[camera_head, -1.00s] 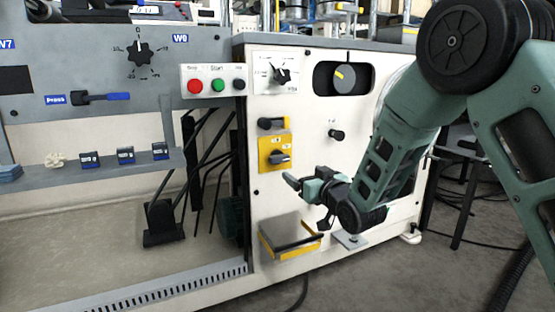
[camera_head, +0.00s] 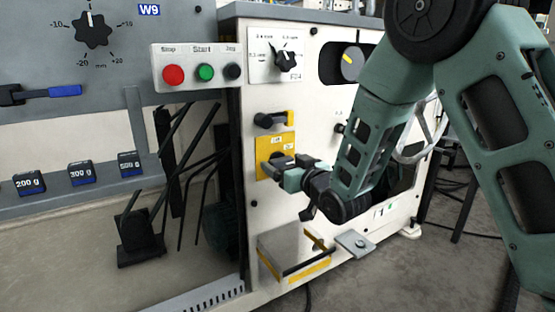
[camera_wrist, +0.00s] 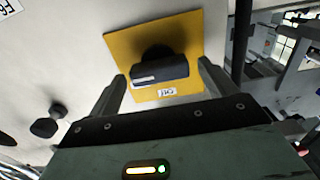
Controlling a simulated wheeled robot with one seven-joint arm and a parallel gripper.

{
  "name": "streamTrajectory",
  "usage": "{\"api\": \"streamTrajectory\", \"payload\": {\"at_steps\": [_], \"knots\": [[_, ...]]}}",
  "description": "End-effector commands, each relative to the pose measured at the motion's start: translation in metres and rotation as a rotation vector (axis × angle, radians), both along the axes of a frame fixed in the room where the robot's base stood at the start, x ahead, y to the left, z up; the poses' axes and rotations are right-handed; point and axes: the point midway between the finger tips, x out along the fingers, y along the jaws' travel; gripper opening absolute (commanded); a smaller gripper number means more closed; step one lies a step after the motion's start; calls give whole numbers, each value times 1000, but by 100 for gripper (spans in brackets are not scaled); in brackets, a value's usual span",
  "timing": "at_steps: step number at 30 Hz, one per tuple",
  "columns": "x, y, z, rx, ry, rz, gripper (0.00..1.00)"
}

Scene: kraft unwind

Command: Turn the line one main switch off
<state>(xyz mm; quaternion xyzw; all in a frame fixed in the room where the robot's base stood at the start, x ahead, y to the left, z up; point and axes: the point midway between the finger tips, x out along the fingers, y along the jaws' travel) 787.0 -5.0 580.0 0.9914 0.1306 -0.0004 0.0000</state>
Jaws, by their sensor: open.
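The main switch is a black rotary handle (camera_wrist: 160,75) on a square yellow plate (camera_wrist: 185,28) fixed to the pale machine panel. The plate also shows in the head view (camera_head: 277,144), where my gripper covers part of the switch. In the wrist view the handle lies nearly level across the picture, with small white labels on the plate. My gripper (camera_wrist: 161,72) is open. One finger stands on each side of the handle, near its ends, with visible gaps. Whether the fingertips reach around the handle's depth is hard to tell.
A button box (camera_head: 200,68) with red, green and black buttons is up and left. A yellow-edged box (camera_head: 290,256) juts out below my gripper. A dark knob (camera_wrist: 46,128) is left in the wrist view.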

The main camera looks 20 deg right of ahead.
Motion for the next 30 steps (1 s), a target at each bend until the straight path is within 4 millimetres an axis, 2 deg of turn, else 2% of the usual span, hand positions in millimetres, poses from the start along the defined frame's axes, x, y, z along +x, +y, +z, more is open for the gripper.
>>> {"api": "streamTrajectory", "payload": {"at_steps": [9,10,12,15,23,30], "knots": [[-1,0,0,0,0,0,84],[-1,0,0,0,0,0,81],[-1,0,0,0,0,0,61],[-1,0,0,0,-1,0,39],[-1,0,0,-15,-5,0,39],[-1,1,0,-109,-30,0,39]]}}
